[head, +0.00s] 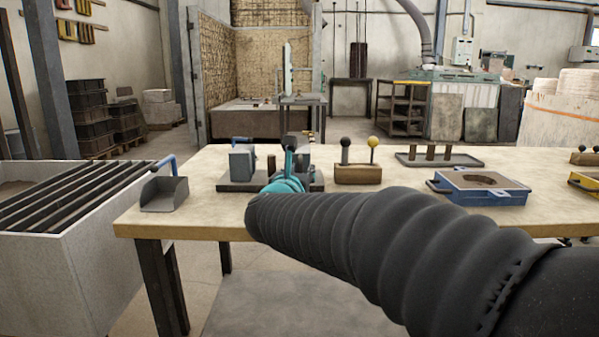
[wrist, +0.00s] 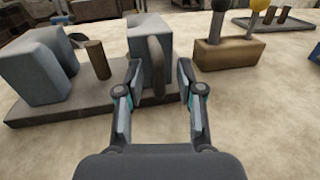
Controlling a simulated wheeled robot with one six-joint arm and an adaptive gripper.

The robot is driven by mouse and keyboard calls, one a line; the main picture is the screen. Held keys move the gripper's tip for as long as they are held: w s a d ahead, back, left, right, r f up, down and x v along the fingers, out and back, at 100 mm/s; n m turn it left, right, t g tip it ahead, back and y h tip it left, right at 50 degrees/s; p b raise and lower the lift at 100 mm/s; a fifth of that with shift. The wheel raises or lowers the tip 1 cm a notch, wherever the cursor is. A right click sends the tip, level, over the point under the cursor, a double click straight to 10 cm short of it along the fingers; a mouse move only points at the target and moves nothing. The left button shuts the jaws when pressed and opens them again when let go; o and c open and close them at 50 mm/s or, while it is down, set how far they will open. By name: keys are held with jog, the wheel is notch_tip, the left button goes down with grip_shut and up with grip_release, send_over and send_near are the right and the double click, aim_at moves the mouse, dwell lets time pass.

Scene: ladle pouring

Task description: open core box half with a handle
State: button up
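The core box stands on a dark base plate (wrist: 62,113); the plate also shows in the head view (head: 238,187). Its left grey half (wrist: 40,72) and right grey half (wrist: 150,35) stand apart. A brown upright cylinder (wrist: 97,60) is between them. The right half has a dark upright handle (wrist: 156,66) on its near side. My gripper (wrist: 159,78) is open, with one finger on each side of this handle and visible gaps beside it. In the head view, my arm and teal gripper parts hide much of the right half.
A wooden block with black and yellow ball knobs (head: 358,174) stands right of the core box. Farther right are a tray with brown pieces (head: 468,160) and a blue frame (head: 490,196). A grey scoop (head: 165,193) sits at the table's left end.

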jog(key=s, duration=0.3)
jog(key=s+a, duration=0.1)
jog(key=s, duration=0.7)
jog(key=shift+s+a, duration=0.2)
jog(key=shift+a, duration=0.2)
jog(key=n+y, duration=0.1)
jog(key=n, duration=0.1)
jog(key=d+r+n, duration=0.1)
jog(key=shift+w+r+n+y, duration=0.1)
jog(key=shift+n+y, duration=0.3)
jog(key=n, duration=0.1)
jog(key=n+y, duration=0.1)
jog(key=n, duration=0.1)
jog(key=shift+d+r+y, duration=0.25)
jog(key=shift+y, duration=0.05)
jog(key=s+d+f+n+g+p, duration=0.1)
jog(key=s+d+f+n+g, duration=0.5)
jog(key=s+d+f+n, duration=0.4)
jog(key=s+d+f+n+g+p, duration=0.1)
jog(key=s+d+f+n+g, duration=0.5)
jog(key=n, duration=1.5)
jog(key=s+d+f, duration=0.4)
jog(key=s, duration=0.4)
jog(key=shift+s+d, duration=0.15)
jog(key=shift+s, duration=0.1)
